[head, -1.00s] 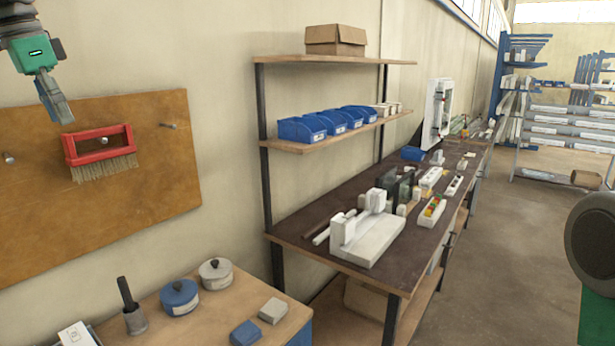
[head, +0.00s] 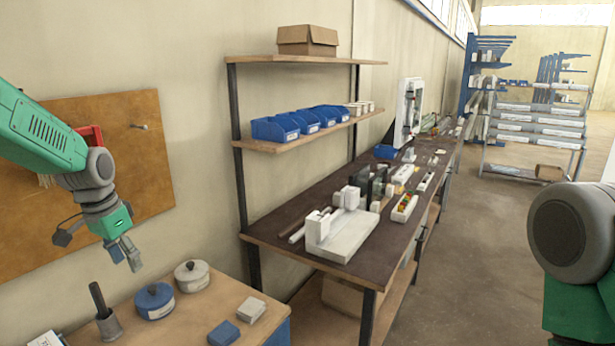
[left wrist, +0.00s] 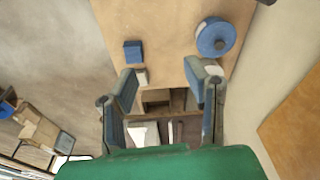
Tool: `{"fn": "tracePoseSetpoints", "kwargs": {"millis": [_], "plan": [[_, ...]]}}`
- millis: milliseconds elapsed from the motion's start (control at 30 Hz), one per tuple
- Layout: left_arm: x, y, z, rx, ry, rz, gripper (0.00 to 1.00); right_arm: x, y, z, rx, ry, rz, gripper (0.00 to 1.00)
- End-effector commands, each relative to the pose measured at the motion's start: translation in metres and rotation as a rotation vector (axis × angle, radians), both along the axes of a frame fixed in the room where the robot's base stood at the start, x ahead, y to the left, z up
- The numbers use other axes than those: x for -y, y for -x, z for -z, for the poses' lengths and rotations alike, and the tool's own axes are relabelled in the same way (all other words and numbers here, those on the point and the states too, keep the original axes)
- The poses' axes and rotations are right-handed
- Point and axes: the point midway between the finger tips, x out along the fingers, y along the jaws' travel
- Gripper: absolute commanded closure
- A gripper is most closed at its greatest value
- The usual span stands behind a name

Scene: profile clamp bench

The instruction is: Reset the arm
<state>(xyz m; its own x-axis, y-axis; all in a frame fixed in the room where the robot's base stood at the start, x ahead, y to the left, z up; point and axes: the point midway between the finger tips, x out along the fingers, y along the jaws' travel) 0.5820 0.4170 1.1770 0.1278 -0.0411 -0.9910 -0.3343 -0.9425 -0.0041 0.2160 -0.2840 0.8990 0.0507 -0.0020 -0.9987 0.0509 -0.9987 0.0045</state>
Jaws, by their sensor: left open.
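My left arm comes in from the left of the head view, in front of the pegboard. Its gripper (head: 127,254) points down, above and behind the small wooden table. In the left wrist view the two fingers of the left gripper (left wrist: 165,92) are spread apart with nothing held between them. The table with a blue block and a blue lidded pot shows beyond the fingers. On the right of the head view a grey and green part of my own other arm shows, but its gripper is out of view.
The small table (head: 180,325) holds a blue pot (head: 155,301), a white pot (head: 192,275), a dark-handled tool (head: 106,318), and blue (head: 224,333) and grey (head: 251,310) blocks. A red brush (head: 92,137) hangs on the pegboard (head: 150,180), mostly hidden. A long workbench (head: 272,232) stands right.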

Motion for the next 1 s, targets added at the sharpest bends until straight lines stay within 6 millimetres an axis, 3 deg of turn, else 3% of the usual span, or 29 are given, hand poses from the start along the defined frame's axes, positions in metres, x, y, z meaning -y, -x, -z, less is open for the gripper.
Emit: {"fn": "tracePoseSetpoints", "kwargs": {"millis": [33, 200, 267, 400, 500, 600, 833, 1000], "plan": [[0.012, 0.015, 0.040, -0.025, 0.002, -0.016, 0.58, 0.000, 0.000, 0.000, 0.000, 0.000, 0.000, 1.00], [0.052, 0.077, 0.149, -0.054, 0.006, -0.093, 0.58, 0.000, 0.000, 0.000, 0.001, 0.000, 0.000, 1.00], [0.064, 0.106, 0.182, -0.065, 0.008, -0.124, 0.58, 0.000, 0.000, 0.000, 0.001, 0.000, 0.000, 1.00], [0.092, 0.188, 0.243, -0.093, 0.006, -0.199, 0.58, 0.000, 0.000, 0.000, 0.001, 0.000, -0.001, 1.00], [0.106, 0.246, 0.269, -0.109, 0.004, -0.251, 0.58, 0.000, 0.000, 0.000, 0.000, 0.000, -0.001, 1.00], [0.116, 0.297, 0.282, -0.123, -0.003, -0.294, 0.58, 0.000, 0.000, 0.000, 0.000, 0.000, -0.001, 1.00], [0.130, 0.402, 0.280, -0.154, -0.017, -0.379, 0.58, 0.000, 0.000, 0.000, 0.000, 0.000, 0.000, 1.00], [0.130, 0.387, 0.325, -0.127, -0.014, -0.364, 0.58, 0.000, 0.000, 0.045, -0.001, 0.000, 0.000, 1.00]]}}
